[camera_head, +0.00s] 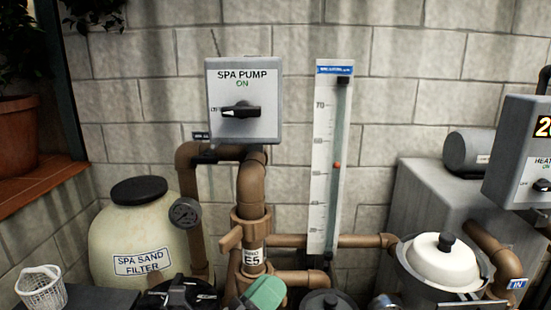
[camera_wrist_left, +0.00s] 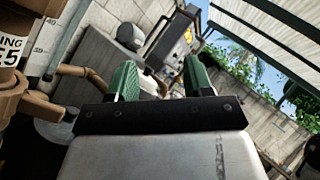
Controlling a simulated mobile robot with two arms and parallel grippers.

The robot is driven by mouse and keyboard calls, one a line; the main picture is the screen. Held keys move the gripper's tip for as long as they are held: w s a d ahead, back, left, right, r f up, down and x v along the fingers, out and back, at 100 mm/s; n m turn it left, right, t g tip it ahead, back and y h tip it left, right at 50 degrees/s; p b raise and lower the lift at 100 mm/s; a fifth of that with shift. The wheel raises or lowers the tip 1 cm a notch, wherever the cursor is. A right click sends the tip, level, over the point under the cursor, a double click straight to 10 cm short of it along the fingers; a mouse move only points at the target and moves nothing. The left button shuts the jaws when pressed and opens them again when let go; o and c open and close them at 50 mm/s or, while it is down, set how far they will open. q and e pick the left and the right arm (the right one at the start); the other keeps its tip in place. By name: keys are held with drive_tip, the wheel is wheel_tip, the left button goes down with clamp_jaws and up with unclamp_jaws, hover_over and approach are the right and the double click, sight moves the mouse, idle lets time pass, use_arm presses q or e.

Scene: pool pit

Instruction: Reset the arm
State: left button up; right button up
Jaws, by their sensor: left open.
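My left gripper (camera_head: 264,291) shows at the bottom middle of the head view as a green finger in front of the brown pipes. In the left wrist view its two green fingers (camera_wrist_left: 160,78) stand apart with nothing held between them. The wrist view is tilted. My right gripper is in neither view.
Brown pipes with a valve (camera_head: 232,238) rise close behind the left gripper. A grey spa pump switch box (camera_head: 243,75) and a flow gauge (camera_head: 325,170) are on the block wall. A sand filter (camera_head: 140,235), white basket (camera_head: 42,288) and white-lidded pot (camera_head: 440,262) stand around.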

use_arm(q)
drive_tip(key=s+a+f+n+g+y, duration=0.1)
drive_tip(key=a+f+n+y, duration=0.65)
drive_tip(key=n, duration=0.45)
drive_tip(key=s+a+f+n+y, duration=0.1)
drive_tip(key=a+f+n+y, duration=0.7)
drive_tip(key=n, duration=0.4)
drive_tip(key=s+a+f+n+g+y, duration=0.1)
drive_tip(key=s+a+f+n+g, duration=0.1)
drive_tip(key=s+f+n+g, duration=0.55)
drive_tip(key=s+a+f+n+g+y, duration=0.15)
drive_tip(key=s+f+n+g, duration=0.35)
drive_tip(key=s, duration=0.6)
wheel_tip(320, 180, down, 26)
drive_tip(key=s+r+m+h, duration=0.1)
drive_tip(key=m, duration=0.2)
drive_tip(key=s+a+f+g, duration=0.1)
drive_tip(key=s+a+f, duration=0.2)
drive_tip(key=s+f, duration=1.3)
drive_tip(key=shift+s+f, duration=0.15)
drive_tip(key=shift+f, duration=0.1)
drive_tip(key=shift+a+g, duration=0.1)
drive_tip(key=shift+g, duration=0.15)
